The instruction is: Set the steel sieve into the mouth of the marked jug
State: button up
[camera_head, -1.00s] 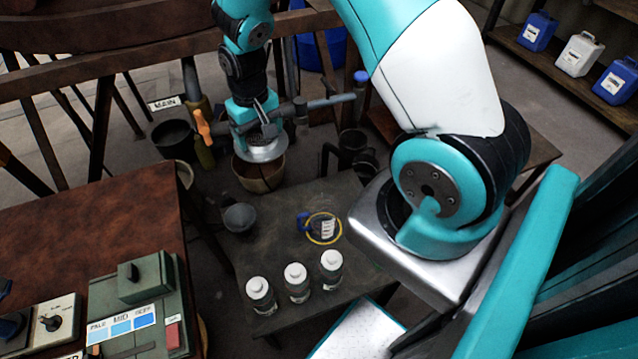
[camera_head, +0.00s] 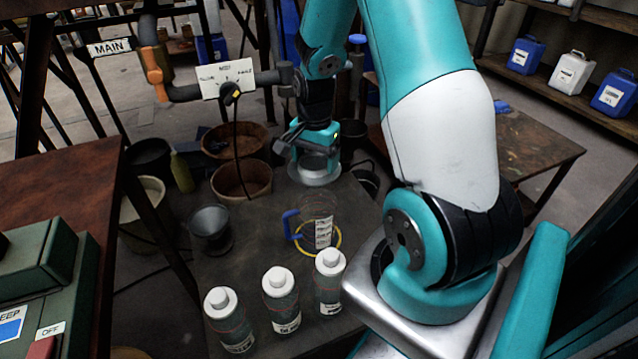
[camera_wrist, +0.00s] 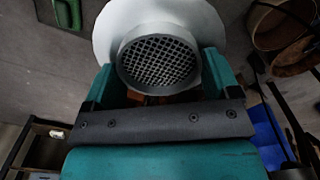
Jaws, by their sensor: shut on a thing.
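The steel sieve (camera_head: 313,175) is a round mesh bowl with a wide pale rim. My gripper (camera_head: 316,152) is shut on it and holds it rim level, beyond the jug in the head view. In the wrist view the sieve (camera_wrist: 158,60) sits between the fingers of my gripper (camera_wrist: 158,82), mesh in sight. The marked jug (camera_head: 318,212) is clear, with a blue handle and a white label. It stands upright on the dark table inside a yellow ring (camera_head: 337,240). The sieve is apart from the jug; its exact height above the table is hard to tell.
Several white-capped bottles (camera_head: 281,298) stand along the dark table's (camera_head: 255,240) near edge. A grey cup (camera_head: 210,228) stands left of the jug. Wooden tubs (camera_head: 241,182) stand behind it. A pipe with a valve and white sign (camera_head: 226,77) crosses at the back left.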

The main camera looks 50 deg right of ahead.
aim_at(318, 166)
jog(key=shift+s+d+f+m+b, duration=0.15)
jog(key=shift+d+f+m+b, duration=0.05)
jog(key=shift+f, duration=0.2)
jog(key=shift+s+d+f+m+b, duration=0.1)
jog(key=shift+d+f+m+b, duration=0.1)
jog(key=shift+f, duration=0.2)
notch_tip(318, 166, down, 5)
jog(key=b, duration=0.5)
jog(key=shift+a, duration=0.1)
jog(key=shift+f+b, duration=0.35)
jog(key=shift+f, duration=0.5)
jog(key=shift+f, duration=1.25)
dwell(1.1)
jog(key=o, duration=0.8)
notch_tip(318, 166, up, 17)
jog(key=p, duration=0.4)
jog(key=shift+r, duration=0.2)
